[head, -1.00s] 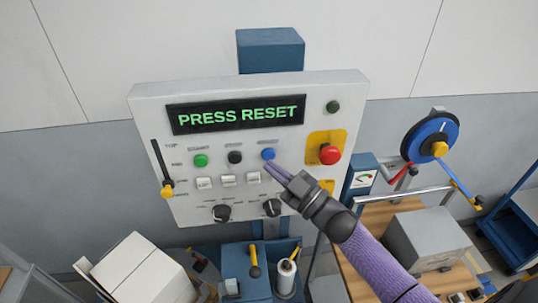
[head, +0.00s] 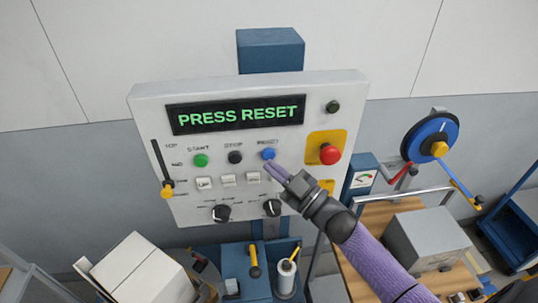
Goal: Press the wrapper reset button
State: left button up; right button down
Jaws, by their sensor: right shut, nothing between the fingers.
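A white control panel (head: 148,108) stands upright, and its display (head: 236,114) reads PRESS RESET in green. The blue button labelled RESET (head: 268,154) is at the right of a row with the green START button (head: 201,160) and the black STOP button (head: 235,157). My right gripper (head: 269,169) is shut and empty. Its fingertips show just below the blue button, pointing up and left toward the panel; I cannot tell whether they touch it. The blue button is mostly uncovered. My left gripper is not in view.
A red mushroom button (head: 329,154) on a yellow plate is right of the blue button. White switches (head: 228,180) and black knobs (head: 221,213) sit below. A slider with a yellow handle (head: 167,190) is at the left. A blue wheel (head: 430,140) stands at the right.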

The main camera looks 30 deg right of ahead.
jog(key=shift+w, duration=0.1)
jog(key=shift+w+d, duration=0.1)
jog(key=shift+w, duration=0.2)
jog(key=shift+w+d+b, duration=0.15)
jog(key=shift+w+b, duration=0.3)
dwell(0.6)
jog(key=shift+s+a+p, duration=0.25)
jog(key=shift+s+p, duration=0.35)
jog(key=shift+s, duration=0.25)
jog(key=shift+s, duration=0.1)
